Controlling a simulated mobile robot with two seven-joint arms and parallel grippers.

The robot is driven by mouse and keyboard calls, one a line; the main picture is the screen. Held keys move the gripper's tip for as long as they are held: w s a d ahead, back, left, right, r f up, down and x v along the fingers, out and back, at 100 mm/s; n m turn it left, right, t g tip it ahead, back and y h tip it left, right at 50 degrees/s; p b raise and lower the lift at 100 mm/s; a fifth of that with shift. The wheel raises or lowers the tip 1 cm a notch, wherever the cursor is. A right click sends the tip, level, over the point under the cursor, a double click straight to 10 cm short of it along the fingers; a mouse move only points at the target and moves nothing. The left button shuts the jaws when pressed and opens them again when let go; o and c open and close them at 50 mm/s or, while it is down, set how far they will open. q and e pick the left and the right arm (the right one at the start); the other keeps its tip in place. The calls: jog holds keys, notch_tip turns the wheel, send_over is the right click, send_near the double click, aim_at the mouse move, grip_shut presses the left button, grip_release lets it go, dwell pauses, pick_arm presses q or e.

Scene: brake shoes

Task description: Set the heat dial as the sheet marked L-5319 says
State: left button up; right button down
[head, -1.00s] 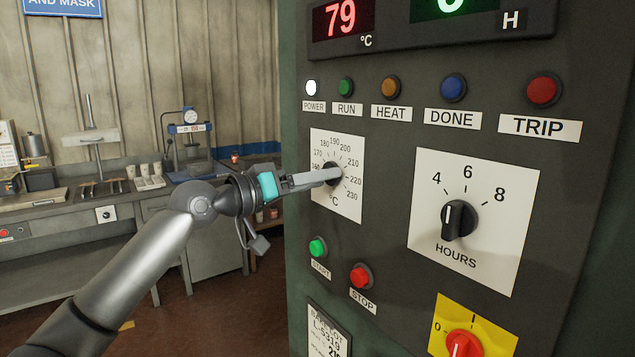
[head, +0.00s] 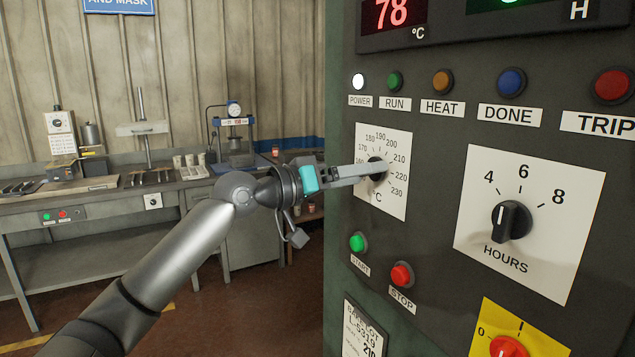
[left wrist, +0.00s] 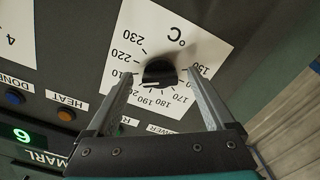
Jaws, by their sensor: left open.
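The knob's pointer setting is unclear. The sheet (head: 362,332) marked L-5319 is low on the panel, cut off, with 210 legible. My right gripper is out of view.
An HOURS dial (head: 511,221), green START button (head: 357,242), red STOP button (head: 402,275) and red knob (head: 508,347) on yellow are nearby on the panel. A red display (head: 391,13) reads 78 °C. A workbench (head: 100,212) stands behind at the left.

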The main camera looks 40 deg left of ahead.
pick_arm(q)
jog(key=b+v, duration=0.3)
jog(key=v, duration=1.1)
jog(key=shift+s, duration=0.2)
jog(key=shift+a, duration=0.1)
